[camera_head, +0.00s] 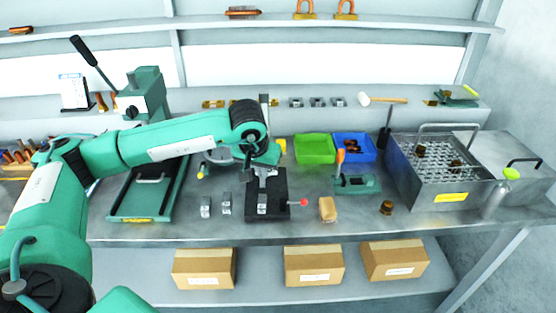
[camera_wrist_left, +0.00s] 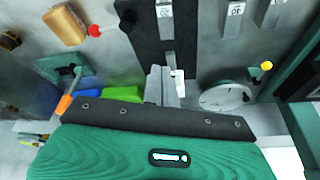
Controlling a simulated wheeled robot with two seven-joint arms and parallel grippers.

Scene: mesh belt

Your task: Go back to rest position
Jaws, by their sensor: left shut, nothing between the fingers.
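My left arm comes in from the left in the head view, and its gripper (camera_head: 263,172) hangs over the dark fixture plate (camera_head: 276,209) in the middle of the bench. In the left wrist view the same gripper (camera_wrist_left: 168,72) has its fingers together with nothing between them. The dark plate (camera_wrist_left: 146,40) lies beneath it with a small metal block (camera_wrist_left: 166,22) on it. In the head view that block (camera_head: 262,203) sits near the plate's front. My right gripper does not show.
Two metal blocks (camera_head: 206,207) stand left of the plate. A red-knobbed lever (camera_head: 303,202) and tan block (camera_head: 327,208) are right of it. A green bin (camera_head: 315,149), a blue bin (camera_head: 357,143) and a mesh-basket tank (camera_head: 430,165) stand farther right. A green press (camera_head: 147,92) stands behind my arm.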

